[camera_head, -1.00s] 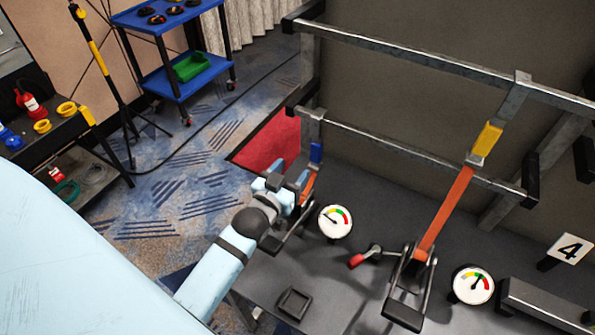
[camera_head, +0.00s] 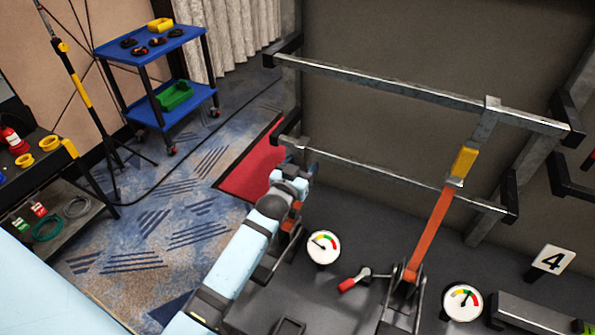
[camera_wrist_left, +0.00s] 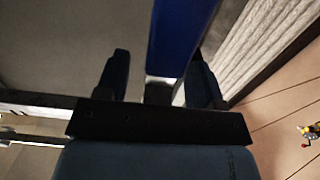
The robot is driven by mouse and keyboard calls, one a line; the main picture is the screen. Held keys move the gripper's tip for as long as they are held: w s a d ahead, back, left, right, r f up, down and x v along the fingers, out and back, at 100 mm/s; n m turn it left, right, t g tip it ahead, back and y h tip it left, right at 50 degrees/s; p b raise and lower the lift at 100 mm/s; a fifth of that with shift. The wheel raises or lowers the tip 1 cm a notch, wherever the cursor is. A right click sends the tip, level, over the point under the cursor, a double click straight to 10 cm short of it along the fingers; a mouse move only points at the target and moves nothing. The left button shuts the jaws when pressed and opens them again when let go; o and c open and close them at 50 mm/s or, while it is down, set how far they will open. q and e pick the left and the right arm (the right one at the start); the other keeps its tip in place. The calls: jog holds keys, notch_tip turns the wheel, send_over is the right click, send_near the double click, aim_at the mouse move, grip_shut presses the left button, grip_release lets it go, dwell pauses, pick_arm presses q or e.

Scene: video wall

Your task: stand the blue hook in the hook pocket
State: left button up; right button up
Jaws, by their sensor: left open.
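My left gripper (camera_head: 296,174) is at the lower rail's left end, above the left orange strap. In the left wrist view its two dark fingers (camera_wrist_left: 160,82) are open, one on each side of a blue piece, which looks like the blue hook (camera_wrist_left: 180,38). Whether they touch it is unclear. In the head view the hook is hidden by my gripper and arm. A small dark square frame (camera_head: 288,328) on the grey deck, cut by the bottom edge, may be the hook pocket. My right gripper is not in view.
A blue cart (camera_head: 150,45) stands at back left.

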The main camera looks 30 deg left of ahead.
aim_at(298, 162)
pick_arm(q)
jog(key=shift+c, duration=0.6)
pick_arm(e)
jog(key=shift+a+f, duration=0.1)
pick_arm(q)
jog(key=c, duration=1)
jog(key=shift+o, duration=1)
jog(key=shift+r, duration=0.1)
jog(key=shift+c, duration=0.2)
jog(key=shift+r, duration=0.1)
jog(key=shift+r+p, duration=1.45)
jog(key=shift+p, duration=0.2)
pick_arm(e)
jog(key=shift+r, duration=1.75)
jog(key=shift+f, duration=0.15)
